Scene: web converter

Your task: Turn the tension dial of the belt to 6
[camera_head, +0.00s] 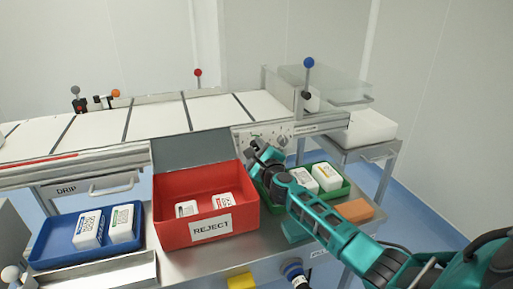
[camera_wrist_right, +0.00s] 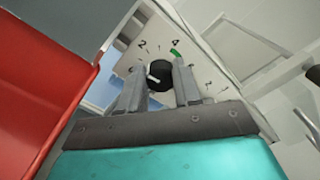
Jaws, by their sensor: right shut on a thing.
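The tension dial is a round black knob (camera_wrist_right: 161,76) with a white pointer line, on a pale plate (camera_wrist_right: 205,72) in the right wrist view. The numbers 2 and 4 are readable on the plate, with a green mark close to the 4; smaller marks at the right are too blurred to read. My right gripper (camera_wrist_right: 160,84) has one finger on each side of the knob and is shut on it. In the head view this gripper (camera_head: 259,150) is at the front panel (camera_head: 286,130) of the belt (camera_head: 155,118), and hides much of the dial area. My left gripper is out of view.
A red REJECT box (camera_head: 197,233) with an open lid stands just left of my right gripper. A green tray (camera_head: 344,188) with white packs lies under my right arm. A blue tray (camera_head: 50,258) is at the left. An orange block (camera_head: 354,210) lies at the right.

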